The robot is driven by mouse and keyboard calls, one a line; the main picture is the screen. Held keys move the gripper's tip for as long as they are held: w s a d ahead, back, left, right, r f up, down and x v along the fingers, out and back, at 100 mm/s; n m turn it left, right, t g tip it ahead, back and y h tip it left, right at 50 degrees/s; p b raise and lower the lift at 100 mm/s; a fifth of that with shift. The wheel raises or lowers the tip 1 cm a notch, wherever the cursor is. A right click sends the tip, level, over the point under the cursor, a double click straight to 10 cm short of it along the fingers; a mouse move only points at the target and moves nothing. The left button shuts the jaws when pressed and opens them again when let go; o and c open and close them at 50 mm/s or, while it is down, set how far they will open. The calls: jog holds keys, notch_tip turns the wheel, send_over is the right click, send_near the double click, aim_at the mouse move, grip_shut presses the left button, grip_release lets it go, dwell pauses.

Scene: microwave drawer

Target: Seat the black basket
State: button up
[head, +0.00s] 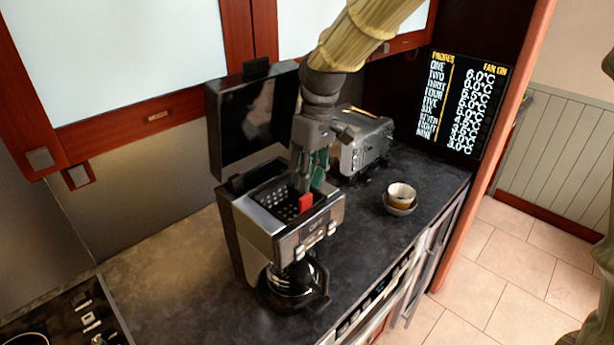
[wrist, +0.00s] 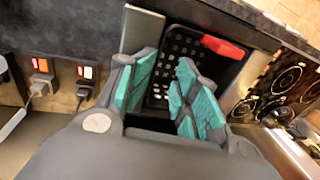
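The black basket (head: 283,206) has a perforated surface and a red tab (head: 305,203). It lies in the open top of the coffee machine (head: 277,241); I cannot tell how deep it sits. In the wrist view the basket (wrist: 187,46) shows beyond my fingers, with its red tab (wrist: 223,46) to the right of them. The machine's lid (head: 246,118) stands raised at the back. My gripper (head: 308,182) points down over the opening, close to the basket. Its green-padded fingers (wrist: 167,65) are apart, with nothing clearly held between them. Whether they touch the basket is unclear.
A glass carafe (head: 292,284) stands in the machine's lower part. A toaster-like metal appliance (head: 364,143) is behind my gripper. A cup on a saucer (head: 401,198) stands on the right of the dark counter (head: 375,235). A hob (head: 72,320) is at lower left.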

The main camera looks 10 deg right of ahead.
notch_tip(320, 180, up, 12)
jog(key=d, duration=0.1)
jog(key=shift+w+d+f, duration=0.15)
jog(key=shift+w+d, duration=0.2)
jog(key=shift+w, duration=0.1)
